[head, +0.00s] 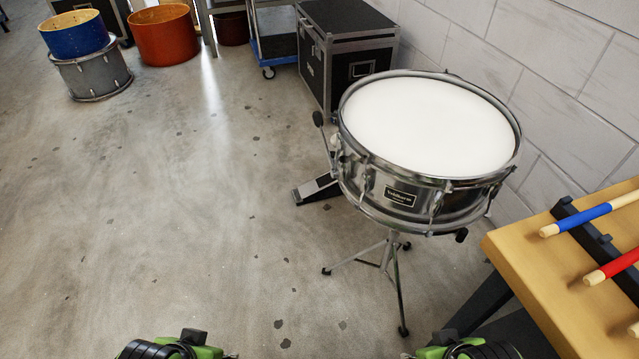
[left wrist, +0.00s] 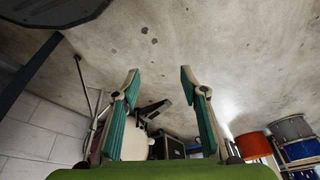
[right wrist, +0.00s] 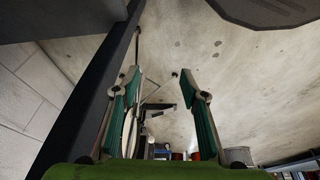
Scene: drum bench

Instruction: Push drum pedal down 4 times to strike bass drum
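The drum pedal (head: 316,189) stands on the floor just left of the silver snare drum (head: 400,195), with its footboard low and flat. Its dark round beater (head: 318,118) sticks up behind the snare's left rim. The snare on its stand hides part of the pedal; I cannot make out a bass drum in the head view. The pedal also shows beyond the fingers in the left wrist view (left wrist: 157,108) and the right wrist view (right wrist: 158,106). My left gripper (left wrist: 160,76) and right gripper (right wrist: 160,75) are open and empty, well short of the pedal.
A wooden table (head: 545,265) with blue and red sticks on a black rack is at the right. A black case (head: 350,60) stands behind the snare. A blue drum (head: 75,33), a grey drum (head: 92,72) and an orange drum (head: 163,35) are far left. The left floor is clear.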

